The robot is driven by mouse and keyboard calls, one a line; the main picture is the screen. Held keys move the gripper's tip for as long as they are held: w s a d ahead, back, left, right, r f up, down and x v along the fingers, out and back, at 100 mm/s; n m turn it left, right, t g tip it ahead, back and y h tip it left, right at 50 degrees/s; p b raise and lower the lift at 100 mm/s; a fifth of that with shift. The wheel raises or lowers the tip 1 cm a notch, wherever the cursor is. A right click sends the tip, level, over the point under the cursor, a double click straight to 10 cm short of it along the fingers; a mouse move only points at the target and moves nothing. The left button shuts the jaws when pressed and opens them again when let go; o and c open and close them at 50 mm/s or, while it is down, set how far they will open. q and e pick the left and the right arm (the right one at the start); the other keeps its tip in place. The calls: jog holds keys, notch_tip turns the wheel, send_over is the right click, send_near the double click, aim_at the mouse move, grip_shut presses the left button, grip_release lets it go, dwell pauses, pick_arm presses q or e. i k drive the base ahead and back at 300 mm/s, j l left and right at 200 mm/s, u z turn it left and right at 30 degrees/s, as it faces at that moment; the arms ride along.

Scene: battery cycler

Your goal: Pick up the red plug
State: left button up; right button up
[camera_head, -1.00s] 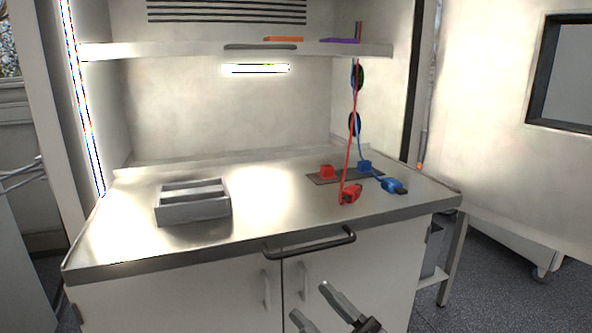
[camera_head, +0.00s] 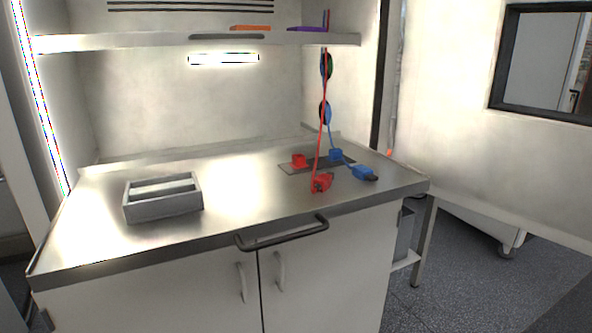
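The red plug (camera_head: 322,182) lies on the steel worktop (camera_head: 250,200) near its front edge, right of the middle. A red cable (camera_head: 320,120) runs up from it to the back wall. A red socket (camera_head: 299,160) and a blue socket (camera_head: 335,155) stand on a dark plate (camera_head: 314,166) behind it. A blue plug (camera_head: 364,172) on a blue cable lies to the right. Neither of my grippers shows in the head view now.
A grey divided tray (camera_head: 162,208) stands on the left of the worktop. A dark handle bar (camera_head: 283,236) sticks out from the front edge. A shelf (camera_head: 130,42) crosses above. The worktop between tray and red plug is clear.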

aim_at(323, 181)
jog(key=i+j+z, duration=0.1)
jog(key=j+z, duration=0.2)
jog(key=j, duration=0.45)
jog(key=j+z, duration=0.3)
jog(key=j, duration=0.45)
jog(key=i, duration=0.05)
